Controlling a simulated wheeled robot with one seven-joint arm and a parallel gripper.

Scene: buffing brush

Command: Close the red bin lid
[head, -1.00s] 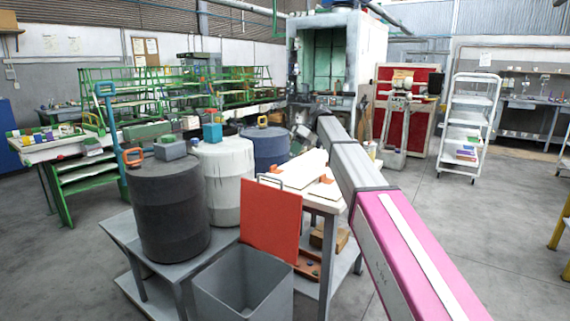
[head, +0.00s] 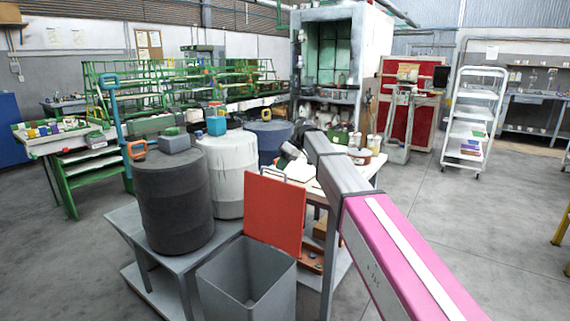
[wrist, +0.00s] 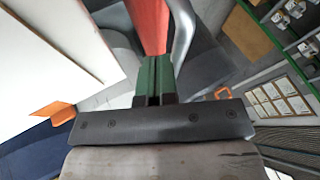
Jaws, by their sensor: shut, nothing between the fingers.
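The red lid (head: 275,212) stands upright, raised at the back of the grey square bin (head: 248,284), whose top is open. A thin metal handle (head: 283,177) shows at the lid's top edge. In the wrist view, my gripper (wrist: 153,62) has its green fingers shut together with nothing between them. The red lid (wrist: 148,22) is just beyond the fingertips, and its grey curved handle (wrist: 184,30) is close on their right. I cannot tell whether the fingers touch the lid. In the head view, my arm reaches behind the lid, and the fingers are not clearly seen.
A dark drum (head: 173,203) and a white drum (head: 226,178) stand on a grey table left of the bin. A cluttered worktable (head: 365,172) is behind the lid, partly hidden by my arm. A white shelf cart (head: 474,120) stands at right. Open floor lies right.

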